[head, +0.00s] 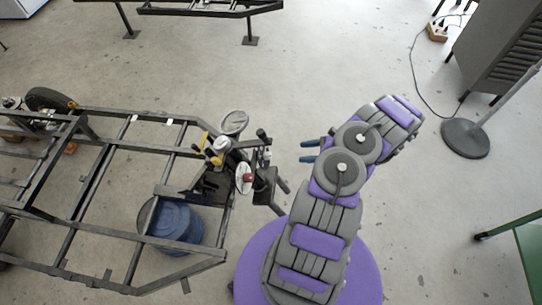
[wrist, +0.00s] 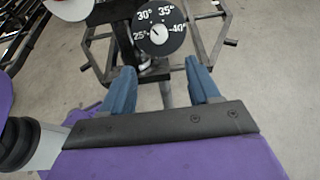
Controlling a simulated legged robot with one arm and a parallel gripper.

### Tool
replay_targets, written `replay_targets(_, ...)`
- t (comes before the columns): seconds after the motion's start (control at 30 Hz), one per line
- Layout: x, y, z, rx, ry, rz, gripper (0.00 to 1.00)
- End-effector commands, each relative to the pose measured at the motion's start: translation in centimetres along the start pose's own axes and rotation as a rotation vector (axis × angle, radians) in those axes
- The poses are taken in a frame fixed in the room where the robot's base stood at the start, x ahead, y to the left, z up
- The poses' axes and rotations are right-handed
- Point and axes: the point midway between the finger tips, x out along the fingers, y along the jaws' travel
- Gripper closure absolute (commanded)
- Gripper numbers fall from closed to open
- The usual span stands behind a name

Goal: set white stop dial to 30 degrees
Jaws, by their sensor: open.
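My gripper (head: 308,150) is open and empty, its blue fingers pointing left toward the mechanism at the frame's end, with a gap between. In the wrist view its two fingers (wrist: 160,72) are spread below a round black dial face (wrist: 171,20) with white marks 25°, 30°, 35° and 40°. A small pale pointer (wrist: 155,34) lies near its centre; its exact reading is unclear. A white disc (wrist: 68,7) with a red part is cut off at the top left; a white disc with a red part (head: 245,177) also shows in the head view. The fingers touch neither.
The dark metal frame (head: 100,205) fills the left, with black brackets (head: 265,185) jutting toward my arm. A blue drum (head: 178,222) stands under it. A grey cabinet (head: 497,50) and a stand base (head: 465,138) are at the right. Floor around my gripper is clear.

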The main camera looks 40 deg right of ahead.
Motion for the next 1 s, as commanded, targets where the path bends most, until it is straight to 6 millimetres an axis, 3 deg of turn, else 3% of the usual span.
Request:
replay_targets(0.6, 12.0, 0.1, -0.2, -0.001, 0.002, 0.003, 0.39)
replay_targets(0.8, 14.0, 0.1, -0.2, -0.003, 0.002, 0.002, 0.39)
replay_targets(1.0, 14.6, 0.1, -0.1, -0.003, 0.002, 0.001, 0.39)
